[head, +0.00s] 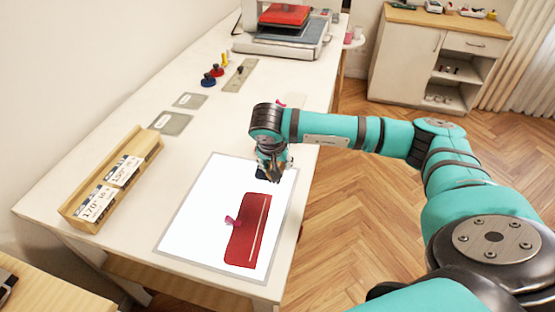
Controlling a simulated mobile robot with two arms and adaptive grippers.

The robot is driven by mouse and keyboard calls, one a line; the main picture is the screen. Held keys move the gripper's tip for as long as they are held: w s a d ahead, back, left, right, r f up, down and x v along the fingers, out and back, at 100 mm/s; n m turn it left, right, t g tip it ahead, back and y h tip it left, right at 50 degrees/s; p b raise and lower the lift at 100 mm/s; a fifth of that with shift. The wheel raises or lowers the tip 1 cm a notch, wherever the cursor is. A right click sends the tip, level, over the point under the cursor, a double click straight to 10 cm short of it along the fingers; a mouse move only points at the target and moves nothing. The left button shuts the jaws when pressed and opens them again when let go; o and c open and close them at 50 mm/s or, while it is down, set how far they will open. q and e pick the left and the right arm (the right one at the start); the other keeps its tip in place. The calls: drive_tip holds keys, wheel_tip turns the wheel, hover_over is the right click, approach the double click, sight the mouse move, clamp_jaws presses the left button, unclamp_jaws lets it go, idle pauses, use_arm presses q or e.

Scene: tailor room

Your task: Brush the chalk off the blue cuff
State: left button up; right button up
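My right gripper (272,176) points down over the far part of a bright white panel (200,215) on the table. A dark blue piece (261,173), which looks like the blue cuff, shows beside and under the fingers. Most of it is hidden by the gripper, and I cannot see any chalk on it. Whether the fingers are open, shut or holding something is too small to tell. A red cuff (240,245) lies flat on the near part of the panel, with a pale line along its right side. A small pink object (232,221) is at its left edge. My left gripper is out of view.
A wooden box with labelled cards (110,186) stands left of the panel. Two grey plates (170,123) (190,100), red and blue knobbed pieces (212,76) and a press (282,38) lie farther back. A pink item (281,103) shows behind my arm. The table's middle is clear.

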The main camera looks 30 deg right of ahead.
drive_tip(key=shift+r+p, duration=2)
drive_tip(key=shift+r, duration=1.55)
drive_tip(key=shift+f, duration=0.1)
